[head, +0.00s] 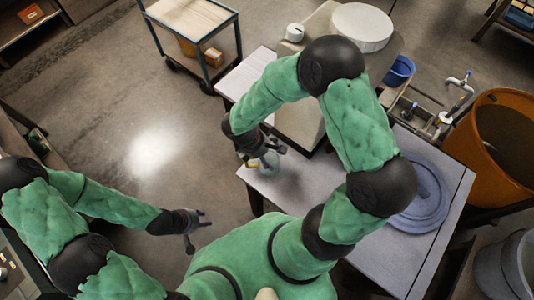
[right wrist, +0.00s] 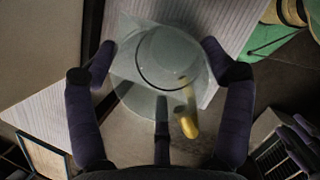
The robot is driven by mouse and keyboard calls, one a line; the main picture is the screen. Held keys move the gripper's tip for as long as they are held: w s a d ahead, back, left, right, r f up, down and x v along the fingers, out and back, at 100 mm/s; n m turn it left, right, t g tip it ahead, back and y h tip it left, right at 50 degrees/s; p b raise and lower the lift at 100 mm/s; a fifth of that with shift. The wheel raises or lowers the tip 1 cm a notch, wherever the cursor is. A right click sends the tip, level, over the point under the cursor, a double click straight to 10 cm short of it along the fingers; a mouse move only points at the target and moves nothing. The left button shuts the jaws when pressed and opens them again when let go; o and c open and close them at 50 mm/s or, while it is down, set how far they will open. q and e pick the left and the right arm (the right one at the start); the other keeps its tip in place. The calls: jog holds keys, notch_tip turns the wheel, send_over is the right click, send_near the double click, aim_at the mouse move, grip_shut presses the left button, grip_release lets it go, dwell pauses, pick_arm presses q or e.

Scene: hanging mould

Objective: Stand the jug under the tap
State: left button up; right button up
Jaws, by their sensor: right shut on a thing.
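The jug (head: 270,164) is a clear glass vessel at the left part of the grey table. My right gripper (head: 260,155) is shut on it, partly hiding it in the head view. A tap (head: 462,85) with a blue-marked handle stands at the upper right, well apart from the jug. My left gripper (head: 200,230) is open and empty over the floor at the lower left.
The grey table (head: 390,258) carries a blue-grey round lid (head: 424,198) at its right. A cream housing (head: 300,118) stands behind the jug. A blue bucket (head: 398,72) and an orange barrel (head: 512,112) are near the tap. A trolley (head: 205,40) stands behind; floor at left is clear.

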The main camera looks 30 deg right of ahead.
jog(key=shift+f, duration=0.2)
jog(key=o, duration=1.5)
jog(key=shift+c, duration=0.2)
jog(key=shift+r, duration=0.1)
jog(key=shift+r, duration=0.1)
